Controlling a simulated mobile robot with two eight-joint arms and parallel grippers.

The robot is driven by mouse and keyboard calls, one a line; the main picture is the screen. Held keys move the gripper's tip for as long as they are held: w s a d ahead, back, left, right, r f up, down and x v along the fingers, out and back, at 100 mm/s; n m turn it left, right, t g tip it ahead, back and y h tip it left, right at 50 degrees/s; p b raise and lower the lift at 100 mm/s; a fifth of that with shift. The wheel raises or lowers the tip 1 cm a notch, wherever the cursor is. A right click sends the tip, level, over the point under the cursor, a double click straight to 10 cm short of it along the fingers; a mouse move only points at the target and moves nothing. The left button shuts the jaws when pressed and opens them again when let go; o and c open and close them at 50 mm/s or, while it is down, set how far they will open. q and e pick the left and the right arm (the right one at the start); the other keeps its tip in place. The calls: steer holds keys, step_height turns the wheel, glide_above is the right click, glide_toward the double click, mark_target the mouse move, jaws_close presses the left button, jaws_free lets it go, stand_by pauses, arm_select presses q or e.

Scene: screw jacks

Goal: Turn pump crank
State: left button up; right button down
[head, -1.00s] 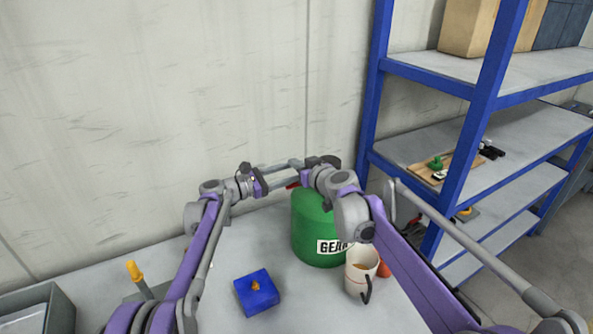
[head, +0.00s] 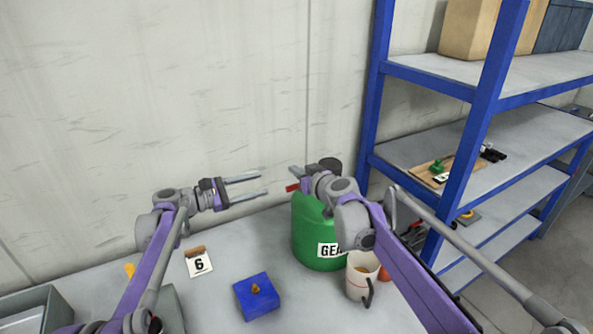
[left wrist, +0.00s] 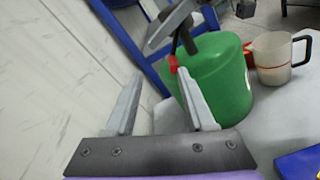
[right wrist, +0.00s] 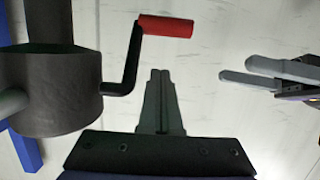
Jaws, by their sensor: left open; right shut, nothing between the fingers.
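The green drum (head: 312,225) stands on the bench against the wall, with a dark grey pump (head: 331,165) on top. The pump's crank has a red handle (head: 292,187); the right wrist view shows the black bent crank arm (right wrist: 132,62) and red handle (right wrist: 165,26) clearly, beside the pump body (right wrist: 55,92). My right gripper (head: 293,170) is shut and empty, close to the crank but apart from the handle in its wrist view. My left gripper (head: 264,184) is open and empty, left of the handle, pointing toward it. My right arm hides part of the drum and pump.
A white jug (head: 358,285) stands right of the drum. A blue block (head: 256,297) and a card marked 6 (head: 199,263) lie on the bench. A grey bin (head: 38,310) is at the left. A blue-framed shelf (head: 480,100) rises at the right.

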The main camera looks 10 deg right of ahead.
arm_select(q)
steer(key=s+a+f+m+g+y, duration=0.1)
steer(key=s+f+m+y, duration=0.25)
steer(key=s, duration=0.65)
steer(key=s+a+f+m+g+y, duration=0.15)
steer(key=s+m+y, duration=0.25)
steer(key=s, duration=0.5)
steer(key=s+a+f+m+y, duration=0.2)
steer(key=s+a+f+m, duration=0.1)
steer(key=s, duration=0.4)
steer(key=s+a+f+m+t+y, duration=0.1)
steer(key=s+a+f+m+y, duration=0.2)
steer(key=s+f, duration=0.3)
steer(key=s+a+f+m+y, duration=0.3)
steer(key=s+a+f, duration=0.1)
steer(key=s, duration=0.6)
steer(key=shift+a+f+m, duration=0.35)
steer(key=shift+a, duration=0.3)
steer(key=shift+f, duration=0.1)
arm_select(e)
steer(key=shift+f, duration=0.1)
arm_select(q)
steer(key=shift+f+b, duration=0.35)
steer(key=shift+b, duration=0.05)
arm_select(e)
steer(key=shift+f+g, duration=0.15)
steer(key=shift+g, duration=0.45)
